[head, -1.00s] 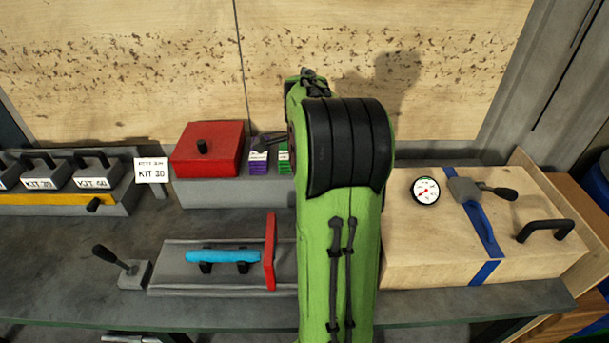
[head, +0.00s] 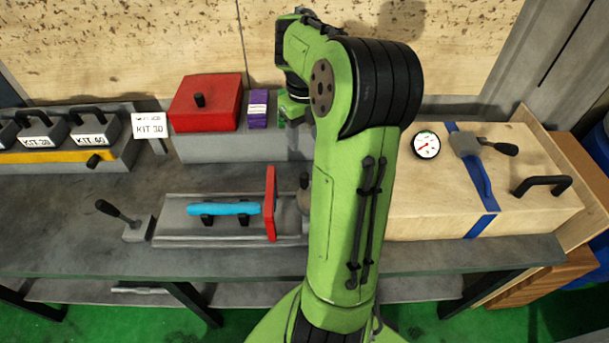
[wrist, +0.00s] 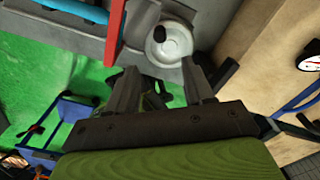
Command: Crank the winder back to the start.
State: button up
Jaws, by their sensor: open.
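A round pale disc with a dark knob (wrist: 170,45) stands beside the red upright plate; it looks like a hand crank. In the head view only its left edge and the knob (head: 304,182) show, left of my arm. A grey block with a black handle (head: 467,146) sits on the blue strap of the wooden crate. I cannot tell for certain which is the winder. My gripper (wrist: 160,86) is open and empty, its two fingers apart just short of the disc in the wrist view. In the head view my arm hides the fingers.
The red plate (head: 270,203) and blue bar (head: 224,208) stand on the bench fixture, with a lever block (head: 137,229) to their left. The wooden crate (head: 410,205) with a gauge (head: 426,145) is at right. A red box (head: 206,103) stands behind.

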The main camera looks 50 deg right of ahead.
aim_at(304, 175)
notch_tip(304, 175, down, 16)
jog(key=shift+r+b, duration=0.25)
jog(key=shift+b, duration=0.9)
grip_shut()
